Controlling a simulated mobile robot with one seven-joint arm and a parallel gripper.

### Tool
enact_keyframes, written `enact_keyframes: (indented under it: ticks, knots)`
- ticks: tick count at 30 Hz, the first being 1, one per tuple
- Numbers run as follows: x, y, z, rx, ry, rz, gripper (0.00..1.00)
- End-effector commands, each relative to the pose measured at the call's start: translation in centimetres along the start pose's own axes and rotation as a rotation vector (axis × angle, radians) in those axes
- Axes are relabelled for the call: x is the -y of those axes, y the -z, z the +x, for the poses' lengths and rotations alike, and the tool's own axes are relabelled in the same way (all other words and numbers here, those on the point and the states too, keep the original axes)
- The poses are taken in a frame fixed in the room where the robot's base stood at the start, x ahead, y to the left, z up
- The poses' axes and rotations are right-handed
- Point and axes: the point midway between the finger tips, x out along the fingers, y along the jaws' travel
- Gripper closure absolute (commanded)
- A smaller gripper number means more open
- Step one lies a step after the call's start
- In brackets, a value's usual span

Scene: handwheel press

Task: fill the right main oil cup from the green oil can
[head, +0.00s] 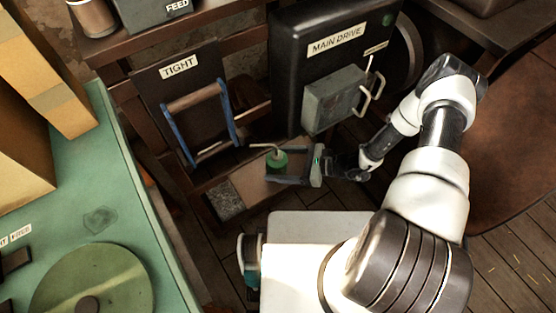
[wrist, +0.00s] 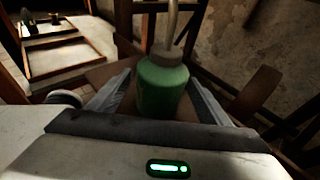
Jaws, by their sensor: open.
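The green oil can (head: 277,162) stands upright on a low brown surface, its thin pale spout bent toward the left in the head view. My gripper (head: 287,167) is open, level with the can, with the can between its two fingers. In the wrist view the can (wrist: 163,85) sits between the open fingers (wrist: 165,97), with a gap visible on its left side. Whether a finger touches the can on the right I cannot tell. I cannot make out the right main oil cup in either view.
A black cabinet labelled MAIN DRIVE (head: 330,50) with a grey box (head: 335,98) and handles stands behind the can. A board labelled TIGHT (head: 185,85) with a blue-sided frame (head: 200,120) is at left. A green bench (head: 95,185) fills the left side.

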Motion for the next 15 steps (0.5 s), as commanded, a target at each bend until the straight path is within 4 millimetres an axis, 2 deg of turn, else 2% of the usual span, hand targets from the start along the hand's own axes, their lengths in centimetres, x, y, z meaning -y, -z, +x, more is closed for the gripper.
enact_keyframes:
  ticks: [3, 12, 15]
  knots:
    - [0.0, 0.0, -0.01, 0.0, 0.0, 0.0, 0.3]
    - [0.02, -0.09, -0.03, 0.002, 0.0, 0.0, 0.79]
    - [0.03, -0.27, -0.09, 0.002, 0.0, 0.0, 0.79]
